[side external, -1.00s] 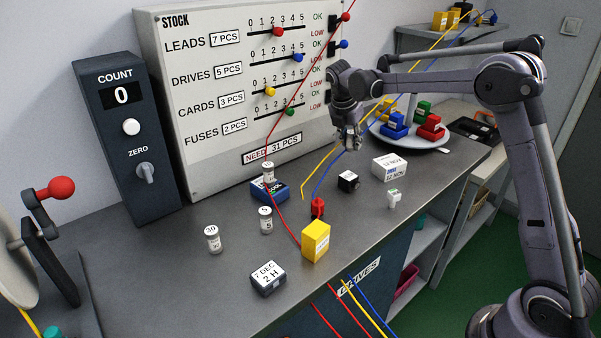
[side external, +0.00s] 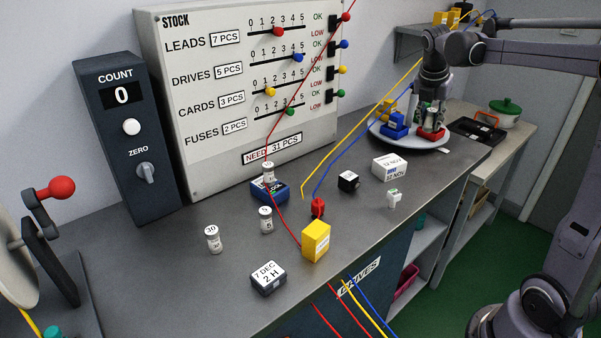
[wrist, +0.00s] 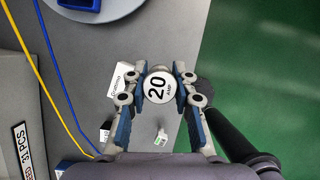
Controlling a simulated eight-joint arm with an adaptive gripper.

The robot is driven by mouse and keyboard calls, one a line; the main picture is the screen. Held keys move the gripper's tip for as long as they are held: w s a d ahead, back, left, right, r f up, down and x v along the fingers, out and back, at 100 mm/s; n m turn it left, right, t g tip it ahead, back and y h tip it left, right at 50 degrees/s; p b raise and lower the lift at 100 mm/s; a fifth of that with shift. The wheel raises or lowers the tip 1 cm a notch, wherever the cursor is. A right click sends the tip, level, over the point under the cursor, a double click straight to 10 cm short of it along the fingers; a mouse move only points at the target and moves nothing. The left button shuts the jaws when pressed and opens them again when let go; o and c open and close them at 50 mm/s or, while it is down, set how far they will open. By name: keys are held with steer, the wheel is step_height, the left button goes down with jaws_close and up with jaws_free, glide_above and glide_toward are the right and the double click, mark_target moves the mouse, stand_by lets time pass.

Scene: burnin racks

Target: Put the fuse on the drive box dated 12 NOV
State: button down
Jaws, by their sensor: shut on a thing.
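My gripper (side external: 431,118) is shut on a fuse, seen from above in the wrist view as a white cap (wrist: 158,88) marked 20 AMP. In the side view my gripper is over the right part of the round plate, by a red block (side external: 430,132). A white box (side external: 389,168) with NOV date lettering lies on the bench, left of and nearer than my gripper; the full date is small, but seems to include 12 NOV. It also shows in the wrist view (wrist: 121,77), partly hidden by a finger. A dark box (side external: 268,279) at the front reads 7 DEC.
The grey plate (side external: 383,142) also holds a blue block (side external: 394,124). Several white fuses, a black cube (side external: 349,181), a small white-green part (side external: 394,199), a red part (side external: 318,207) and a yellow box (side external: 316,240) stand on the bench. Coloured leads cross it.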

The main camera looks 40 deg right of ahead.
steer(key=s, duration=0.3)
glide_toward(393, 158)
steer(key=shift+w+d+f, duration=0.15)
steer(key=shift+d+f, duration=0.4)
steer(key=shift+d, duration=0.3)
steer(key=shift+f, duration=2)
steer(key=shift+f, duration=0.1)
steer(key=c, duration=1.1)
jaws_free()
